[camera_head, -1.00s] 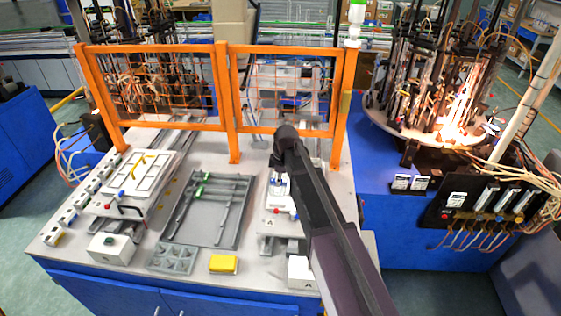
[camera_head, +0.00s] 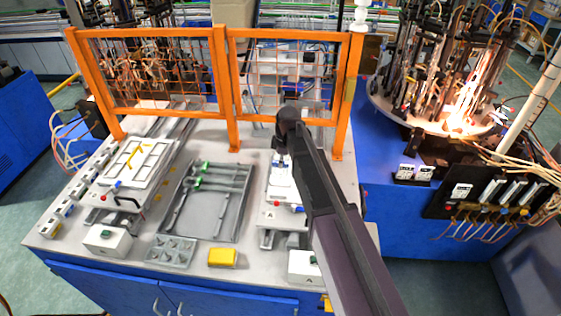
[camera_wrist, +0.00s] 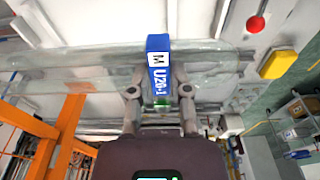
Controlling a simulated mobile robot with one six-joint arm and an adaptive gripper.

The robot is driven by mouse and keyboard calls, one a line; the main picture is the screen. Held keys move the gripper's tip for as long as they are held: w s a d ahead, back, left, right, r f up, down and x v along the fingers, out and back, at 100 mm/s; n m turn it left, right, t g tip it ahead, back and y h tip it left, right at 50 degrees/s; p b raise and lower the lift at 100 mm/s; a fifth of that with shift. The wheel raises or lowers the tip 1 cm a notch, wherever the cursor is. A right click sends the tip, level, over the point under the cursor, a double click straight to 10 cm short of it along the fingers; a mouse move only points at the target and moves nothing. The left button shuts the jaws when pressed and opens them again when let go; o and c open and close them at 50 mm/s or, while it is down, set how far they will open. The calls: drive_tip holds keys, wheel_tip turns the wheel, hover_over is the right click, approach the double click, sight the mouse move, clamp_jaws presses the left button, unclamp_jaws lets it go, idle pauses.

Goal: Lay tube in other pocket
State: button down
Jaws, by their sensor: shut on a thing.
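My gripper (camera_wrist: 160,100) is shut on a clear glass tube (camera_wrist: 85,65) with a blue label (camera_wrist: 158,68) reading U20-1. The label shows between the fingers, and the glass reaches to the left across the wrist view. A pale surface lies behind the tube; whether they touch cannot be told. In the head view my dark arm hides the gripper and the tube, over the right-hand white fixture (camera_head: 281,185). A second white fixture (camera_head: 137,163) with a yellow piece on it stands at the left. The pockets cannot be made out clearly.
A grey tray (camera_head: 203,232) with thin rods and green parts lies between the fixtures. A yellow block (camera_head: 222,257) and a grey holder (camera_head: 171,252) stand in front. An orange mesh fence (camera_head: 222,75) borders the back. Flames burn on a machine (camera_head: 462,118) at the right.

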sight(280, 182)
drive_tip(key=shift+f, duration=0.15)
drive_tip(key=shift+f+b, duration=3.45)
drive_tip(key=shift+b, duration=0.1)
drive_tip(key=shift+f, duration=0.25)
drive_tip(key=shift+c, duration=2.4)
unclamp_jaws()
drive_tip(key=shift+r, duration=0.2)
